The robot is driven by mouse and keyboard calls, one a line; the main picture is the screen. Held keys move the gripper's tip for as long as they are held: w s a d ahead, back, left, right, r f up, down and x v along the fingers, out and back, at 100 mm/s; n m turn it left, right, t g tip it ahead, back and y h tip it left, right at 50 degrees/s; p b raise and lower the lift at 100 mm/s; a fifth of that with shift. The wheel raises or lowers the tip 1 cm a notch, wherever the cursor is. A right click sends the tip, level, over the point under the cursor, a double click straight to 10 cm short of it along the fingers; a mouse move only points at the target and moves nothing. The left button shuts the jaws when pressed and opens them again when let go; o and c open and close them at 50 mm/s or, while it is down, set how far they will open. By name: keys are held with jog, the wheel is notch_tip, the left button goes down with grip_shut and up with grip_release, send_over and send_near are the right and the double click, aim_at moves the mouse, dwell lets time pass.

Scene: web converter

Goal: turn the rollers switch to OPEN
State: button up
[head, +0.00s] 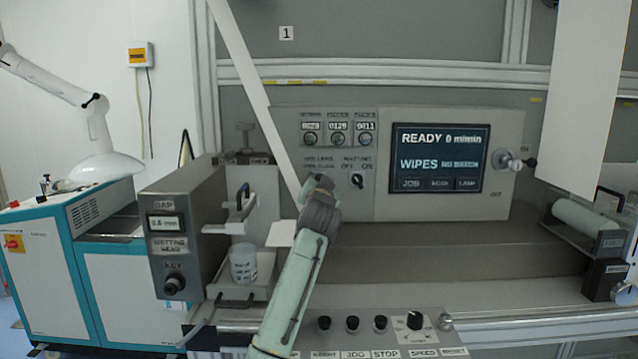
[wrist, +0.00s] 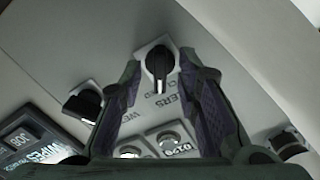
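The rollers switch is a black knob (wrist: 158,65) with a pale pointer line on a light square plate in the wrist view. Its handle runs roughly up and down in that picture. Lettering ending in "LLERS" shows upside down beside it. My gripper (wrist: 160,60) is open, with one finger on each side of the knob. I cannot tell whether either finger touches it. In the head view my gripper (head: 319,190) is in front of the control panel (head: 425,207), under the rollers label (head: 319,162), and hides the switch.
A second black knob (head: 357,181), marked OFF and ON, sits just right of my gripper. A pale web strip (head: 262,105) runs down close to the gripper's left. The screen (head: 438,158) reads READY. A grey gap unit (head: 168,250) stands at the left.

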grip_shut()
dwell(0.3)
jog(key=shift+f+n, duration=0.1)
jog(key=shift+n, duration=0.3)
jog(key=n, duration=1.1)
dwell(0.7)
grip_release()
